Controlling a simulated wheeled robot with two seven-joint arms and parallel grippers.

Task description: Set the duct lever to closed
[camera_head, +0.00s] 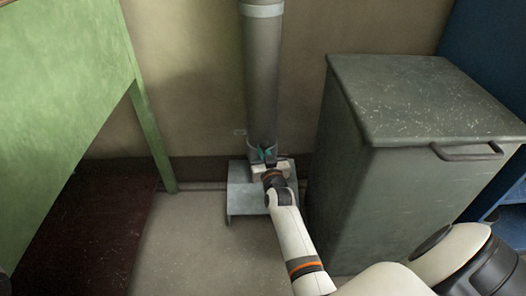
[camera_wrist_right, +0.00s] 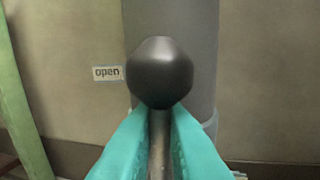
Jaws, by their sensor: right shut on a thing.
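The duct (camera_head: 262,75) is a grey vertical pipe against the back wall; it also fills the middle of the right wrist view (camera_wrist_right: 200,50). The duct lever has a dark round knob (camera_wrist_right: 160,72) on a thin metal rod (camera_wrist_right: 160,140). A label reading "open" (camera_wrist_right: 107,73) is on the wall left of the knob. My right gripper (camera_head: 266,154) is at the foot of the duct. Its teal fingers (camera_wrist_right: 159,150) are shut on the rod just below the knob. In the head view the lever is hidden by my gripper. My left gripper is not in view.
A grey metal bin (camera_head: 400,150) with a handle stands close on the right. A green table (camera_head: 65,80) with a leg is on the left. A low grey stand (camera_head: 240,195) is under the duct. Floor (camera_head: 185,235) is free left of my arm.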

